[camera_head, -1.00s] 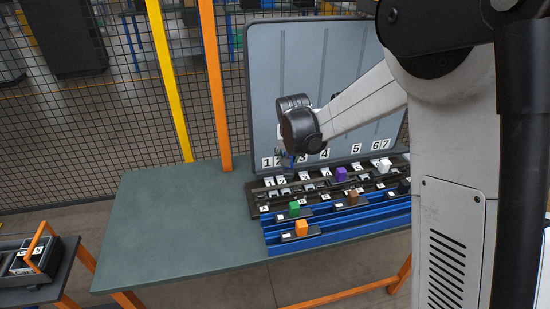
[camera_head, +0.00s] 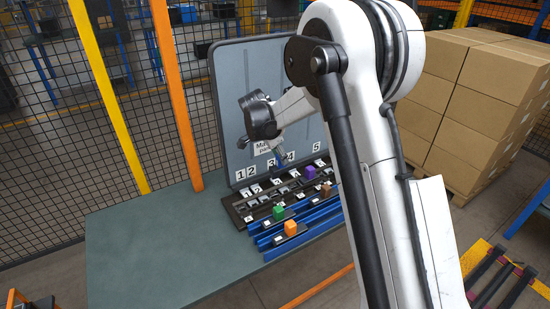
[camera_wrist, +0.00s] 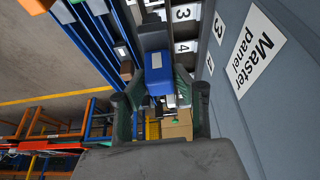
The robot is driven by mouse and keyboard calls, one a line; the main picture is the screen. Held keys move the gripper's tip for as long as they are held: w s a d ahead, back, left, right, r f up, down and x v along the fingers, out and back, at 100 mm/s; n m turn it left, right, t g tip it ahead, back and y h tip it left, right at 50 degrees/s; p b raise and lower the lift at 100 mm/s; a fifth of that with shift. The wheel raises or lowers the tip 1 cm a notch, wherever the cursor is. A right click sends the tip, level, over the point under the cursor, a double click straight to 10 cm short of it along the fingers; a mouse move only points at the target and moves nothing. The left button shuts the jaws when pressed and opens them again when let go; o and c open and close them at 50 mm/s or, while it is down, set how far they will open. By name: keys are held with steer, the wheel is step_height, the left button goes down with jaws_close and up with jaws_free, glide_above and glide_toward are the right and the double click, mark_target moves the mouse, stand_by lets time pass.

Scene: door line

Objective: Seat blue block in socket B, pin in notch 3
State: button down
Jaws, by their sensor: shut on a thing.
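My gripper (camera_head: 279,157) is in front of the upright grey panel, above the dark rack, near the large labels 3 and 4. In the wrist view my gripper (camera_wrist: 160,98) is shut on the blue block (camera_wrist: 158,74), with a finger on each side. A dark part adjoins the block's far end. In the head view the blue block is too small to make out clearly. The dark rack (camera_head: 237,211) has a row of small numbered plates and slots. I cannot tell which is socket B or notch 3, and the block's pin is not clear.
Green (camera_head: 278,212), orange (camera_head: 291,228), purple (camera_head: 309,172) and brown (camera_head: 325,190) blocks stand on the rack and blue rails. The panel (camera_head: 228,120) rises behind. The green table (camera_head: 150,240) is clear at left. My arm hides the rack's right end.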

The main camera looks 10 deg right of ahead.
mark_target(280, 170)
steer(key=shift+f+b, duration=0.8)
steer(key=shift+f, duration=2.4)
steer(key=shift+f+b, duration=0.35)
steer(key=shift+b, duration=1.15)
steer(key=shift+f+b, duration=1.25)
steer(key=shift+f, duration=1.05)
steer(key=c, duration=1.3)
jaws_free()
steer(key=v, duration=1.2)
steer(key=shift+r, duration=0.1)
